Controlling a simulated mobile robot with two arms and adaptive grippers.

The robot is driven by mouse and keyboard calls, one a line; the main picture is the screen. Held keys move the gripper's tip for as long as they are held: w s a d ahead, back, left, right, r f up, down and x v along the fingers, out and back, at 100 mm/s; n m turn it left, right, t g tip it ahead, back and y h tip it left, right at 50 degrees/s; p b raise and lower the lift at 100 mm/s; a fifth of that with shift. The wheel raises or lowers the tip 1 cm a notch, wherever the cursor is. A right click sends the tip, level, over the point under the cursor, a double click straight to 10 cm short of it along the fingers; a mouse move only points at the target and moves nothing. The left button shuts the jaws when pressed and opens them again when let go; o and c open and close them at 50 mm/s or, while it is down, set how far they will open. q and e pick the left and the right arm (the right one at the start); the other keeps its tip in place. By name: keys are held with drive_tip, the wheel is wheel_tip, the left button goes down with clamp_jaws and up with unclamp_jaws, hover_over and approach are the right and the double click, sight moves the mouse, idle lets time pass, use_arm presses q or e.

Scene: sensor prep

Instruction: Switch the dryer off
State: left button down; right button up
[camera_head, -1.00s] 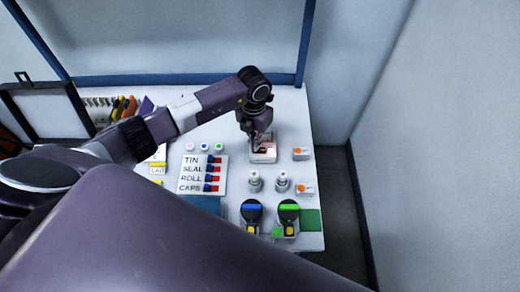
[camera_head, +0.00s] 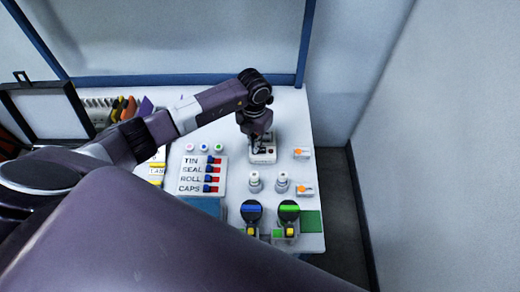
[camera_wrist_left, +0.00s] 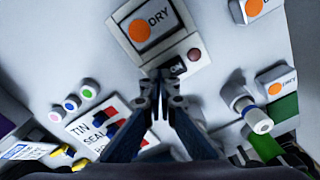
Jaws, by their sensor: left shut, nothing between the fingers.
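The dryer (camera_head: 268,157) is a small white box towards the back right of the table. In the left wrist view the dryer (camera_wrist_left: 187,42) shows a panel with an orange disc and the letters DRY, a dark red, unlit lamp (camera_wrist_left: 194,55), and a dark switch (camera_wrist_left: 177,68) with small lettering. My left gripper (camera_head: 262,143) points down at the dryer. In the left wrist view its shut, empty fingertips (camera_wrist_left: 160,76) are at the dryer's front edge beside the switch and partly hide it. I cannot tell whether they touch it. My right gripper is not in view.
Right of the dryer are white blocks with orange discs (camera_head: 302,153). In front stand two white bottles (camera_head: 254,182) and two dark round devices with blue and green bars (camera_head: 251,211). A labelled board (camera_head: 190,175) with red and blue pieces lies to the left.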

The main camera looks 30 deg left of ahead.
use_arm(q)
drive_tip(key=shift+r+p, duration=0.5)
drive_tip(key=shift+r, duration=0.2)
drive_tip(key=shift+r+p, duration=0.55)
drive_tip(key=shift+r, duration=0.2)
wheel_tip(320, 180, up, 3)
drive_tip(key=shift+f+p, duration=0.2)
drive_tip(key=shift+p, duration=0.8)
drive_tip(key=shift+r+p, duration=0.55)
drive_tip(key=shift+r, duration=0.2)
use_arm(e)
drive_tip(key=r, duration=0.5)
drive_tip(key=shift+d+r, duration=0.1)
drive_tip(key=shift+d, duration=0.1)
use_arm(q)
drive_tip(key=shift+d+f, duration=0.1)
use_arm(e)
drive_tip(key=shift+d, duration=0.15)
